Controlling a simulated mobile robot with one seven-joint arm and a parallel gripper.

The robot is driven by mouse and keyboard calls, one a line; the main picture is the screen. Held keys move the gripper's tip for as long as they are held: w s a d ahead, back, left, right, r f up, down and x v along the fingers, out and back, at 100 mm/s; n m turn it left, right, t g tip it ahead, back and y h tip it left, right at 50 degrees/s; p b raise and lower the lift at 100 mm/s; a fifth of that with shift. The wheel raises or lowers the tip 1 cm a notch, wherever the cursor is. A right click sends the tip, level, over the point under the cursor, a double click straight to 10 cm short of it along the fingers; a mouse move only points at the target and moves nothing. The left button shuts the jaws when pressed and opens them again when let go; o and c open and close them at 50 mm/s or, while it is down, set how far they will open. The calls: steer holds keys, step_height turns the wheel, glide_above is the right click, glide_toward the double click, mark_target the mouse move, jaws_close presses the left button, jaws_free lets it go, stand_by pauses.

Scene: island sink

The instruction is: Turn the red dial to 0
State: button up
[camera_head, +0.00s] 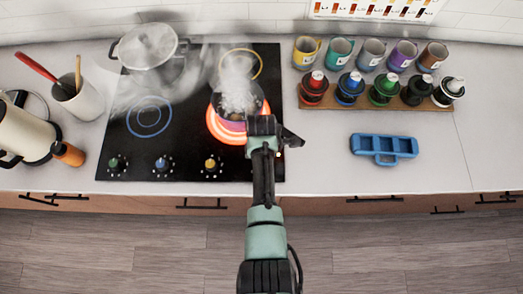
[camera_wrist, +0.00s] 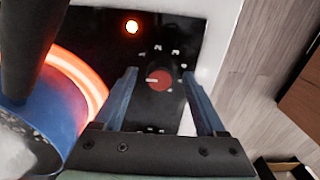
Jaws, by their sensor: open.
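My gripper (camera_wrist: 160,74) is open, with one finger on each side of the dial. I cannot tell whether the fingers touch it. In the head view my gripper (camera_head: 283,136) is over the right side of the stove, and my arm hides the red dial. An orange-red indicator light (camera_wrist: 132,26) glows near the dial.
A steaming pot (camera_wrist: 45,125) stands on the glowing burner (camera_head: 213,125), close to my gripper. Green (camera_head: 114,163), blue (camera_head: 162,163) and yellow (camera_head: 210,164) dials line the stove front. A lidded pot (camera_head: 147,47) steams behind. A blue tray (camera_head: 384,148) lies on the right counter.

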step_height(320, 180, up, 13)
steer(key=b, duration=0.1)
stand_by(0.5)
steer(key=shift+f, duration=0.1)
stand_by(0.4)
